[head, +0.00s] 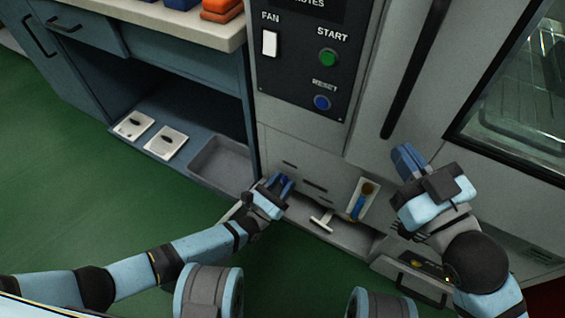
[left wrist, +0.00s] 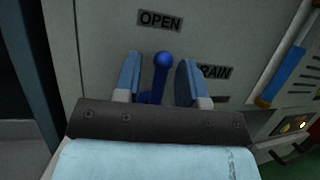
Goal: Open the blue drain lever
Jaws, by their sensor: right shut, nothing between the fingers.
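The blue drain lever (left wrist: 161,75) has a round knob at its tip and stands up from the panel, just below the OPEN label (left wrist: 160,20). My left gripper (left wrist: 158,82) is open, with one finger on each side of the lever and a visible gap to both. In the head view my left gripper (head: 281,184) is at the lower cabinet panel, and the lever is hard to tell from the fingers there. My right gripper (head: 408,160) is shut and empty, in front of the grey cabinet door.
A blue handle on a pale plate (head: 360,200) and a white T-shaped handle (head: 321,220) are right of my left gripper. Above are the FAN switch (head: 269,43), green START button (head: 328,57) and blue RESET button (head: 321,102). A workbench with a grey tray (head: 219,160) stands left.

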